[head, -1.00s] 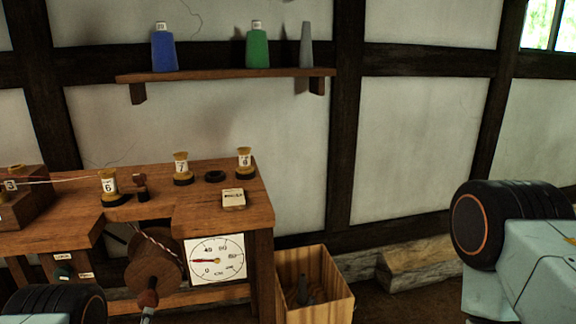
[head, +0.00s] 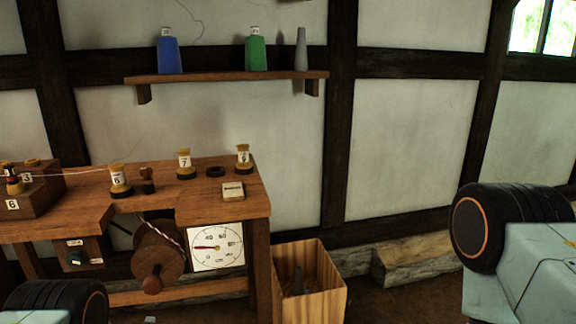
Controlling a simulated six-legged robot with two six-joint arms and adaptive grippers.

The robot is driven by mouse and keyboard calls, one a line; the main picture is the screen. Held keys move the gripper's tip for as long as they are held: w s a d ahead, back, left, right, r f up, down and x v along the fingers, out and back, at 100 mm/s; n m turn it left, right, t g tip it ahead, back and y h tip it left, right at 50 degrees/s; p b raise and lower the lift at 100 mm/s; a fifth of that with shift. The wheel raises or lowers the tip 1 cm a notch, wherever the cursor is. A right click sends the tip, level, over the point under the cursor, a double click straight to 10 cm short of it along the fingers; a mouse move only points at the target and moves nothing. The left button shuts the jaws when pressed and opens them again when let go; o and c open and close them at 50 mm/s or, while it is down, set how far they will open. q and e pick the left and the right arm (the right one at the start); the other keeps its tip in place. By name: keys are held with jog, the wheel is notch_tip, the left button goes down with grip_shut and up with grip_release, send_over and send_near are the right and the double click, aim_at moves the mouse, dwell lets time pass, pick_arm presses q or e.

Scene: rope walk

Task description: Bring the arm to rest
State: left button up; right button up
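Parts of my two arms show at the lower left (head: 55,302) and lower right of the head view. No gripper fingers are in view. A twisted red and white rope (head: 163,234) runs to the reel. A white dial (head: 216,246) hangs on the bench front, its red needle pointing left.
Numbered spools (head: 120,182) and a small labelled block (head: 233,190) stand on the bench. An open wooden bin (head: 318,290) holding a grey cone stands right of it. A timber beam (head: 415,260) lies along the wall.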

pick_arm(q)
jog(key=s+d+f+n+g+h, duration=0.1)
jog(key=s+d+f+n+g, duration=0.3)
jog(key=s, duration=0.4)
jog(key=s+d+f+n+g+h, duration=0.2)
jog(key=s+d+f+n+g, duration=0.15)
jog(key=s+n, duration=0.3)
jog(key=s+d+r+n+g, duration=0.2)
jog(key=s+r+n+g, duration=0.1)
jog(key=s, duration=0.9)
jog(key=s+d+r+n+g, duration=0.2)
jog(key=s+n+g, duration=0.3)
jog(key=s, duration=0.6)
jog(key=shift+s+r+n+g+h, duration=0.35)
jog(key=shift+r+h, duration=0.05)
jog(key=shift+r, duration=0.15)
jog(key=shift+d, duration=0.1)
